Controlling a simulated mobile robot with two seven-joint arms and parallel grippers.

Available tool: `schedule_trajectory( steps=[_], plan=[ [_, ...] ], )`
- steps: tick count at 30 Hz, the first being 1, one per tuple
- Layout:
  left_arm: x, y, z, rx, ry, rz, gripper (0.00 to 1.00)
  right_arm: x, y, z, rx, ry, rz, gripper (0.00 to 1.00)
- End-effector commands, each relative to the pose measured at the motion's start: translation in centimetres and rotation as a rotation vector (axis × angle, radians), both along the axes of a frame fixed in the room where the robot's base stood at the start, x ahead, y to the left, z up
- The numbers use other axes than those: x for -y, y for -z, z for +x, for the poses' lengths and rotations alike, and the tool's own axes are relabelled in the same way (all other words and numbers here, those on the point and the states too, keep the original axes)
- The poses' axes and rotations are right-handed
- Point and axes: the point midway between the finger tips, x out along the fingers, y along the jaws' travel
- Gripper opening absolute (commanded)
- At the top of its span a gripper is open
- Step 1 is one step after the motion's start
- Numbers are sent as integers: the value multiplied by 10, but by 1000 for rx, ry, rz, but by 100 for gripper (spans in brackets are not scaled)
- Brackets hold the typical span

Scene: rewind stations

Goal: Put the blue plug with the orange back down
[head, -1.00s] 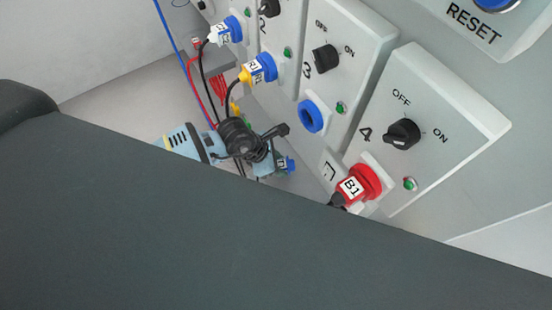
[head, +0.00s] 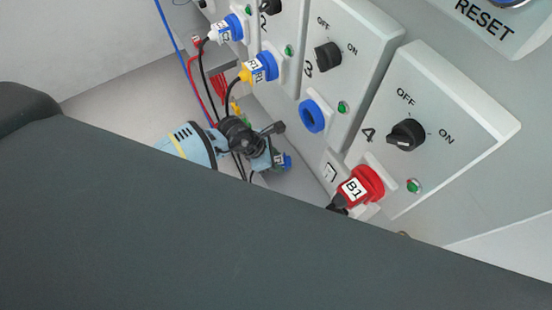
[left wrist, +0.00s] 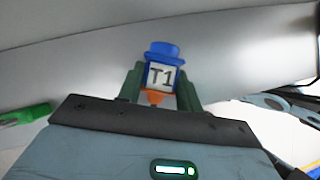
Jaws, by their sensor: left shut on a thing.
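The blue plug with the orange back (left wrist: 162,78), labelled T1, is upright between the two green fingers of my left gripper (left wrist: 160,92) in the left wrist view. The gripper is shut on it, and the orange back points toward the wrist. In the head view my left gripper (head: 268,160) is low, left of the panels, with the plug's blue end (head: 284,160) showing at its tip. The plug is apart from the empty blue socket (head: 312,116) of station 3. My right gripper is not in view.
A red plug B1 (head: 358,189) sits in station 4's socket. A yellow-backed blue plug (head: 261,68) and a white-backed blue plug (head: 226,29) sit in sockets further back, with dark cables hanging near my arm. A red cable and a blue cable run behind.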

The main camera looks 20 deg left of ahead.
Motion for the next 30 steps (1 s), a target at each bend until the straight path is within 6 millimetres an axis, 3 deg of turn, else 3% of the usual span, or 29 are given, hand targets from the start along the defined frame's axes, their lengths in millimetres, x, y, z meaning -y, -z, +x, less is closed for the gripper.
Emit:
schedule_trajectory(
  steps=[5, 6, 10, 22, 30],
  plan=[
    [0, 4, 0, -1, 1, 0, 8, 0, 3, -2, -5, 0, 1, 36],
    [0, 3, 0, -1, 1, 0, 40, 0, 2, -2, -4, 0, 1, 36],
    [0, 3, 0, 0, 0, 1, 57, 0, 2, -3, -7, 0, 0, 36],
    [-2, -6, 0, 2, 0, 0, 57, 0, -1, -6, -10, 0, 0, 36],
    [-24, -47, -11, 7, 1, 1, 57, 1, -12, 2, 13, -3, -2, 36]
  ],
)
